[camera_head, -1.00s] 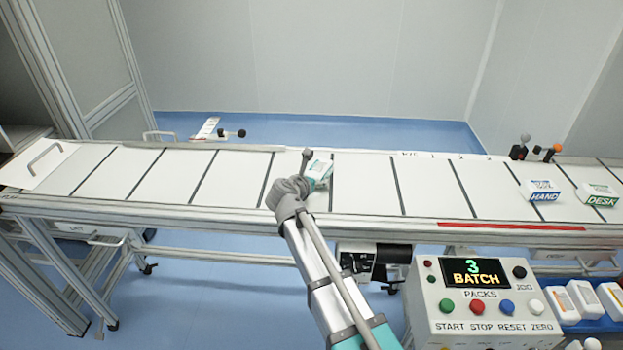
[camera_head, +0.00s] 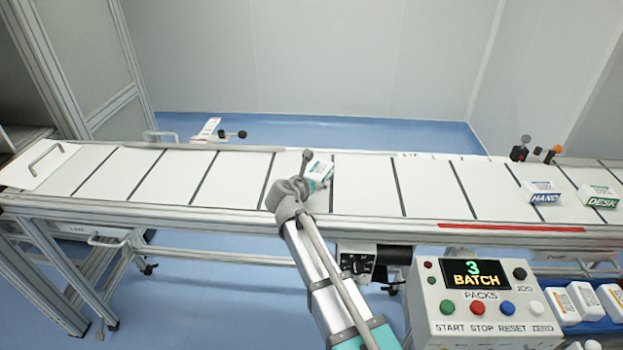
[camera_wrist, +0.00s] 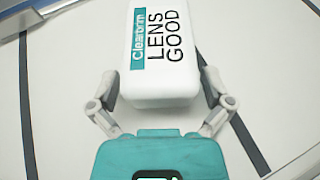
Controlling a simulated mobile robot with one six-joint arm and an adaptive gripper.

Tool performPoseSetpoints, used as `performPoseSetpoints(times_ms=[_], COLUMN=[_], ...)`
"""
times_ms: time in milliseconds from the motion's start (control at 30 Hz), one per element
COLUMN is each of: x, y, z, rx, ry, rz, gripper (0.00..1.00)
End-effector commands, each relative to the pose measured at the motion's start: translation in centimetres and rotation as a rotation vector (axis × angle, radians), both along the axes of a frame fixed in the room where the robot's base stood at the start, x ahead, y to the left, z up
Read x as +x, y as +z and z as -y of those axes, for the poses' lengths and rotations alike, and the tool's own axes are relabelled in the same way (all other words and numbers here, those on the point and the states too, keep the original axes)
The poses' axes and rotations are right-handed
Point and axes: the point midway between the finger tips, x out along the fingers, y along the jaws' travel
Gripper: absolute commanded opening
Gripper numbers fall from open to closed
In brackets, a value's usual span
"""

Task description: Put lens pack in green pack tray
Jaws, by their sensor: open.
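The lens pack (camera_head: 319,171) is a small white carton with a teal band, lying on the white conveyor belt near the middle. In the wrist view the lens pack (camera_wrist: 160,48) shows "Clearbrim LENS GOOD" on its top face. My gripper (camera_wrist: 158,78) is open, with one finger on each side of the pack's near end. I cannot tell whether the fingers touch it. In the head view my wrist hides most of my gripper (camera_head: 308,182) and part of the pack. I see no green pack tray in these views.
A HAND pack (camera_head: 543,192) and a DESK pack (camera_head: 600,196) lie farther right on the belt. A control box (camera_head: 477,310) reading "3 BATCH" stands in front. A blue tray (camera_head: 598,328) with several white packs is at lower right. The belt left of my gripper is clear.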

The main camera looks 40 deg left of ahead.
Motion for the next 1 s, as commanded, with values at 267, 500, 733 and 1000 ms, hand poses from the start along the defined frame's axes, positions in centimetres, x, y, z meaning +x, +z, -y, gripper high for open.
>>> performPoseSetpoints(times_ms=[267, 500, 733, 1000], x=[-3.5, -7.2, -9.7, -10.7], y=[1.7, 3.3, 4.2, 4.5], z=[0.7, 1.3, 1.6, 1.7], rx=[0.0, 0.0, -0.001, 0.0], ry=[0.002, 0.002, 0.001, 0.0], rz=[-0.001, 0.0, 0.0, 0.0], gripper=[1.0, 1.0, 1.0, 1.0])
